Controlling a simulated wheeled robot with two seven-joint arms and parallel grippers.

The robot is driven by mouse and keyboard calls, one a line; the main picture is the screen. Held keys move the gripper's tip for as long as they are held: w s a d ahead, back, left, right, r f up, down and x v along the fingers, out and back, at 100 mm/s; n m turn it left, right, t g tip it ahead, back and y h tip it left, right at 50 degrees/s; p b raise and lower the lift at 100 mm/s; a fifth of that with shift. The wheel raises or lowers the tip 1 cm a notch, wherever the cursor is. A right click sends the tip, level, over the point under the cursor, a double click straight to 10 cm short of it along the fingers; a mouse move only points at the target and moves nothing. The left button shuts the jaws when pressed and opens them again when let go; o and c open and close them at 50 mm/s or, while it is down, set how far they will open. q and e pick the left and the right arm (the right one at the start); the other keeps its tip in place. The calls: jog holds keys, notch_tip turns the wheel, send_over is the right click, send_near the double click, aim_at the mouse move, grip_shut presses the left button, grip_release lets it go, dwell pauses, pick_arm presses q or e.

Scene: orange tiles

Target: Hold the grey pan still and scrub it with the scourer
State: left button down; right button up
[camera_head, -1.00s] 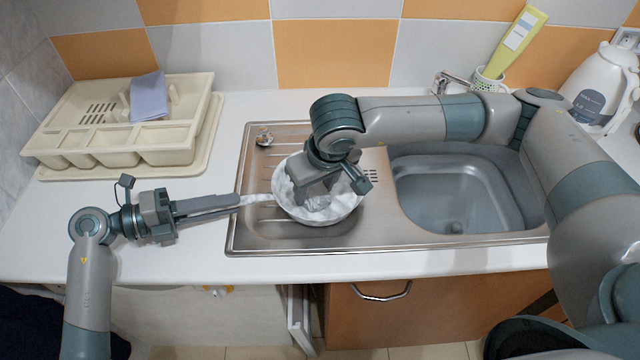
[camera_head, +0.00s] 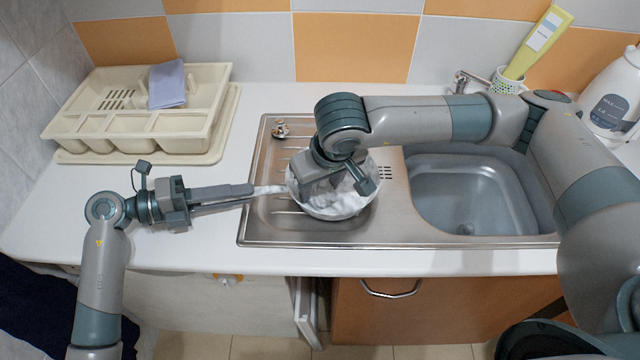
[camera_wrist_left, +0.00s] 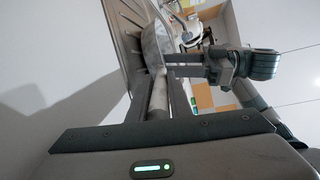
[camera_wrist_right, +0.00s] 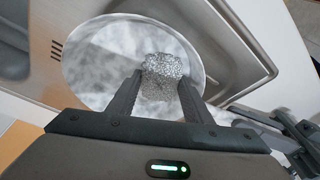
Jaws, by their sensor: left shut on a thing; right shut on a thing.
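The grey pan (camera_head: 330,207) sits on the steel drainboard left of the sink bowl, with white foam inside. Its handle points left, and my left gripper (camera_head: 252,191) is shut on that handle; the handle (camera_wrist_left: 159,97) also shows between the fingers in the left wrist view. My right gripper (camera_wrist_right: 160,84) reaches down into the pan from above. It is shut on the scourer (camera_wrist_right: 162,68), a silvery mesh pad, which is against the foamy inside of the pan (camera_wrist_right: 90,62). In the head view the right gripper hides the scourer.
The sink bowl (camera_head: 465,195) is to the right of the pan. A cream cutlery tray (camera_head: 185,145) with a folded blue cloth (camera_head: 167,85) stands at the back left. An open cabinet door (camera_head: 305,312) is below the counter.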

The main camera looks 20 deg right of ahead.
aim_at(346, 186)
pick_arm(q)
jog(key=shift+s+d, duration=0.2)
jog(key=shift+d, duration=0.05)
pick_arm(e)
jog(key=shift+s+a+f, duration=0.25)
jog(key=shift+s, duration=0.05)
pick_arm(q)
jog(key=shift+a, duration=0.15)
pick_arm(e)
jog(key=shift+w+d, duration=0.15)
jog(key=shift+d, duration=0.5)
jog(key=shift+w+d, duration=0.15)
jog(key=shift+d, duration=0.45)
pick_arm(q)
jog(key=shift+w+a, duration=0.15)
jog(key=shift+w, duration=0.1)
pick_arm(e)
jog(key=shift+w+d+r, duration=0.1)
jog(key=shift+w+d, duration=0.15)
jog(key=shift+d, duration=0.75)
jog(key=shift+w+d+r, duration=0.1)
jog(key=shift+w+d, duration=0.2)
jog(key=shift+d, duration=0.7)
jog(key=shift+w+d, duration=0.25)
jog(key=shift+d, duration=0.75)
jog(key=shift+s+a, duration=0.15)
jog(key=shift+a, duration=0.65)
jog(key=shift+r, duration=0.15)
